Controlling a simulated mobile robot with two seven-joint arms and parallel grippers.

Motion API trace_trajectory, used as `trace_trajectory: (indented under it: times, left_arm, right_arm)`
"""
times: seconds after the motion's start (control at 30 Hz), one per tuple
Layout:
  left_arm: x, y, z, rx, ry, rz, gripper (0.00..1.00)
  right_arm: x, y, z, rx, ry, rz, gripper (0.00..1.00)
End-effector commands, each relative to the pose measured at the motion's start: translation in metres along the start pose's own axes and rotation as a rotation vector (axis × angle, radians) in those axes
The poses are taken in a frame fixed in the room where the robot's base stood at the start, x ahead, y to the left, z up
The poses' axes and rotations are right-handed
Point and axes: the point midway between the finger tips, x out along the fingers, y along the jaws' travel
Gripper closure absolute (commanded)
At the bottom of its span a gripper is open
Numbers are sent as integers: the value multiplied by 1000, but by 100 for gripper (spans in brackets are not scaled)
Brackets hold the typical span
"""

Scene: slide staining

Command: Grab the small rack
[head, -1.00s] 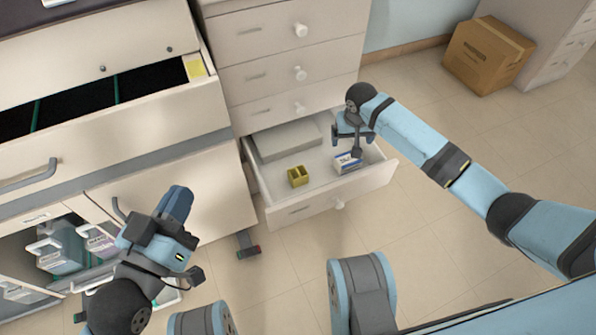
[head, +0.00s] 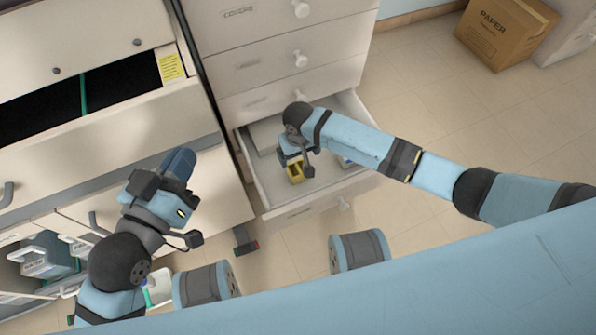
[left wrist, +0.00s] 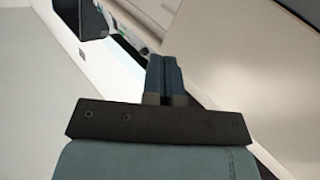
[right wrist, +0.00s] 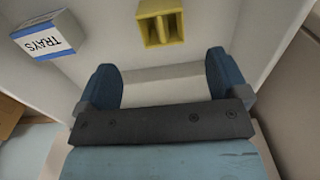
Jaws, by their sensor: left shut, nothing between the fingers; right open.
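The small rack, a yellow block with two openings (head: 295,173), stands in the open bottom drawer. It also shows in the right wrist view (right wrist: 160,22), beyond and roughly centred between the fingertips. My right gripper (head: 296,158) is open and empty, over the drawer by the rack. In the right wrist view its two blue fingers (right wrist: 162,72) are wide apart, with a gap to the rack. My left gripper (head: 180,163) is shut and empty in front of the left cabinet. Its blue fingers (left wrist: 163,75) meet in the left wrist view.
The open drawer (head: 335,190) also holds a white and blue box marked TRAYS (right wrist: 48,38) and a pale flat block at the back, partly hidden by my right arm. An open upper drawer (head: 110,110) is at left. A cardboard box (head: 505,35) stands at back right.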

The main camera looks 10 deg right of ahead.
Motion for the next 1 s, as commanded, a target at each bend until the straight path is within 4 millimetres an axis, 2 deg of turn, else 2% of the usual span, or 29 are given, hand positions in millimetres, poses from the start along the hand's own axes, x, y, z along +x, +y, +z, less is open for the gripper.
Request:
trace_trajectory:
  times: [0.03, 0.1, 0.37, 0.7, 1.0]
  left_arm:
    - [1, -2, 11, 1, -20, 3, 100]
    - [2, -5, 13, 24, -19, 5, 100]
    - [5, -9, 13, 72, -6, 6, 100]
    - [13, -26, 6, 279, 111, 1, 100]
    - [14, -27, 1, 305, 124, 0, 100]
  right_arm:
    - [15, 0, 0, 0, -2, 2, 7]
    - [26, 0, 0, 0, 0, 1, 7]
    - [43, 0, -1, 0, 1, 1, 7]
    - [87, -2, -1, 0, 0, 2, 7]
    - [89, -2, -1, 1, 1, 1, 7]
